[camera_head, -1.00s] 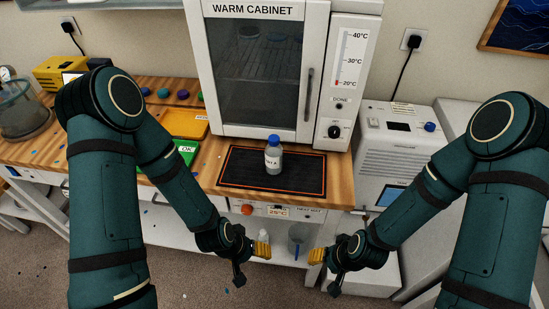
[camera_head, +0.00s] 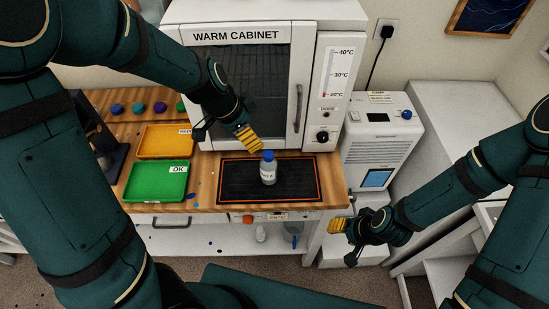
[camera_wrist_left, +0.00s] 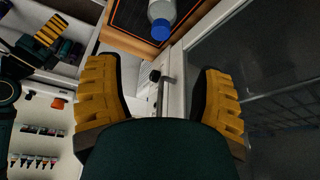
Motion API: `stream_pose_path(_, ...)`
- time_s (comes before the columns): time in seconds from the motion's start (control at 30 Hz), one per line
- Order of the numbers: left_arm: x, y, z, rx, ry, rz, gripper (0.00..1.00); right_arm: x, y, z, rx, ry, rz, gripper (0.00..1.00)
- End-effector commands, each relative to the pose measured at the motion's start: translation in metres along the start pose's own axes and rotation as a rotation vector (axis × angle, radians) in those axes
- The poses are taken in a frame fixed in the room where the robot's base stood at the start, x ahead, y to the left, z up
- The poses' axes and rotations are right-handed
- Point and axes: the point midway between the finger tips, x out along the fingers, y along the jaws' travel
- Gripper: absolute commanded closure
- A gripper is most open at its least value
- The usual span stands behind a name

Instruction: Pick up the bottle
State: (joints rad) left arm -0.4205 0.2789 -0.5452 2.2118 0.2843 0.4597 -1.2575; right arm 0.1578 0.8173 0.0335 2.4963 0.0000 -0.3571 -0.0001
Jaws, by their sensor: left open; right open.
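The bottle (camera_head: 268,170) is clear with a white label and a blue cap. It stands upright on the black heat mat (camera_head: 309,191) with an orange border, in front of the warm cabinet. My left gripper (camera_head: 252,142) is open and empty, above and just left of the bottle's cap in the head view. In the left wrist view the bottle (camera_wrist_left: 162,16) shows at the top edge, partly cut off, beyond the open yellow fingers (camera_wrist_left: 160,100). My right gripper (camera_head: 338,225) is open and empty, off the bench's front right corner.
The warm cabinet (camera_head: 240,75) stands directly behind the mat, close to my left gripper. An orange tray (camera_head: 165,141) and a green tray (camera_head: 156,182) lie to the left. A white machine (camera_head: 383,140) stands to the right.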

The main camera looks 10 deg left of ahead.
Motion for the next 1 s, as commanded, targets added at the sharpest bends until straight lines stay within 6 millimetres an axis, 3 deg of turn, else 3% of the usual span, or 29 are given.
stream_pose_path(0.13, 0.011, 0.0, 0.0, 0.014, 0.002, 0.005, 0.32, 0.004, 0.002, 0.001, 0.001, 0.0, 0.0, 0.5)
stream_pose_path(0.43, 0.067, 0.0, 0.001, 0.01, 0.0, 0.004, 0.32, 0.018, 0.007, 0.003, 0.003, 0.001, 0.001, 0.5)
stream_pose_path(0.77, 0.092, -0.001, 0.0, 0.009, 0.002, 0.003, 0.32, 0.023, 0.009, 0.003, 0.003, 0.002, 0.003, 0.5)
stream_pose_path(1.0, 0.127, -0.002, 0.002, 0.01, 0.002, 0.004, 0.32, 0.031, 0.011, 0.004, 0.003, 0.002, 0.004, 0.5)
